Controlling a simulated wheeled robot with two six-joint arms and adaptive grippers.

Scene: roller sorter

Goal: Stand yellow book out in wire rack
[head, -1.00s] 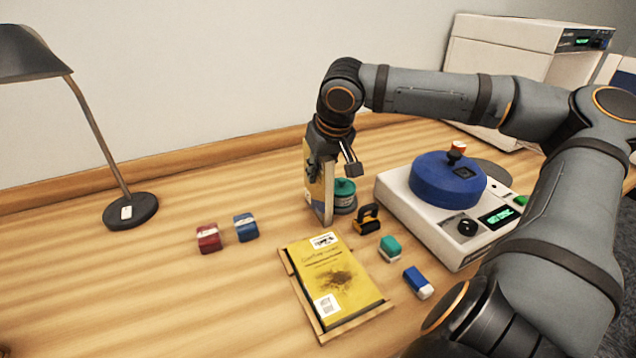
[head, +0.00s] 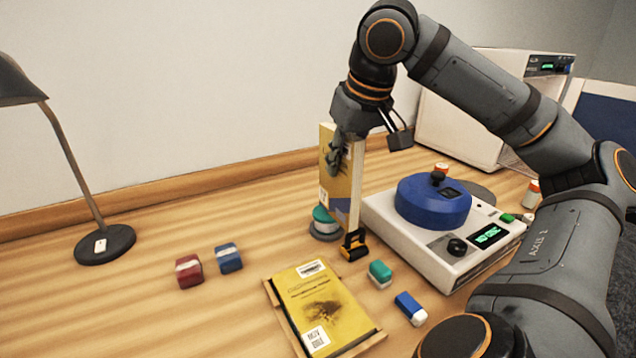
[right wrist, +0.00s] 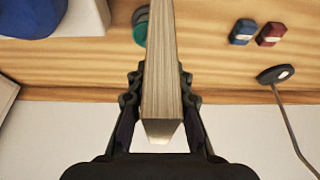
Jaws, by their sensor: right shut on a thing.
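A yellow book (head: 327,187) stands upright in the air, its pale page edge facing right. My right gripper (head: 358,147) is shut on its upper part. In the right wrist view the book (right wrist: 162,60) is edge-on between the two fingers of the gripper (right wrist: 161,92). Another yellow book (head: 322,308) lies flat in a shallow wooden tray (head: 285,320) at the front. I cannot make out a wire rack in these views. My left gripper is not in view.
A teal-lidded round jar (head: 322,222) and a black-yellow item (head: 354,246) sit under the held book. A white machine with a blue drum (head: 433,205) stands to the right. Red (head: 188,271) and blue (head: 228,258) blocks and a lamp (head: 104,243) are left. The table's left front is clear.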

